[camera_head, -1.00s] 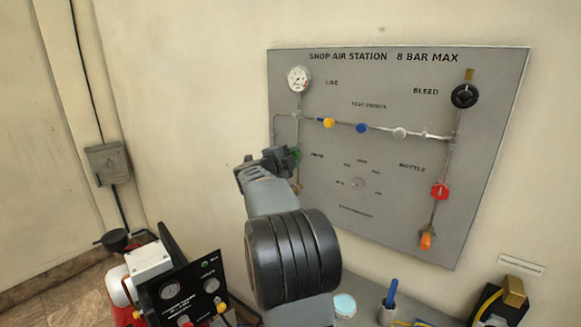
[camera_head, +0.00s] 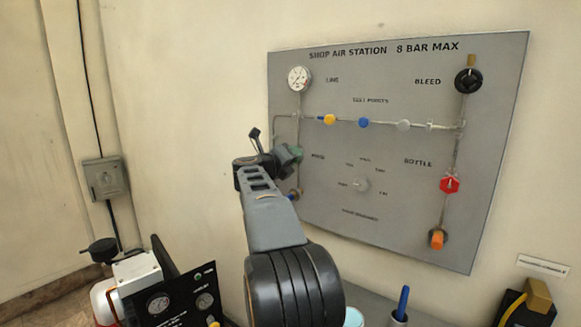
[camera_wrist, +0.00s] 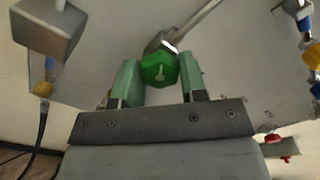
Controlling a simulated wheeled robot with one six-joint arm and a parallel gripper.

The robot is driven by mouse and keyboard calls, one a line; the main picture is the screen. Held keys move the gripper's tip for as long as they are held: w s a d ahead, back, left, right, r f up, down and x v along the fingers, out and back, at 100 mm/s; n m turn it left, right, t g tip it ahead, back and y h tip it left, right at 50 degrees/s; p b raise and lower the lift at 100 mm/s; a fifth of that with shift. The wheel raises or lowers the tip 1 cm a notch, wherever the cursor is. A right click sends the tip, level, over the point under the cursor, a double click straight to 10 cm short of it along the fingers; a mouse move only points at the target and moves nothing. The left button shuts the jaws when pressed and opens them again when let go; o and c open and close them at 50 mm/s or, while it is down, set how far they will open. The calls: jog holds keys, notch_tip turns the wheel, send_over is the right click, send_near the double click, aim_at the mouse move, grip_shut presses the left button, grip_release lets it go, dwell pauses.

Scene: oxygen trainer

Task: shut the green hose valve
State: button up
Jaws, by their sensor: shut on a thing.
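In the head view my gripper (camera_head: 284,157) is at the left side of the grey panel, below the line gauge. There the knob is mostly hidden by my gripper and arm; the green showing may be knob or finger pads.
The grey air panel (camera_head: 400,222) carries a gauge (camera_head: 299,78), a black bleed knob (camera_head: 468,81), a red bottle knob (camera_head: 449,184) and yellow and blue test points. A black-fronted unit (camera_head: 165,290) stands low at left. A blue pen (camera_head: 403,298) stands in a cup at the lower right.

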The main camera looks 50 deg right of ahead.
jog(key=shift+m+b, duration=2.05)
jog(key=shift+m, duration=1.45)
jog(key=o, duration=0.9)
jog(key=shift+o, duration=0.2)
jog(key=s+a+b, duration=0.1)
jog(key=s+a, duration=0.1)
jog(key=a, duration=1.1)
jog(key=shift+a, duration=0.35)
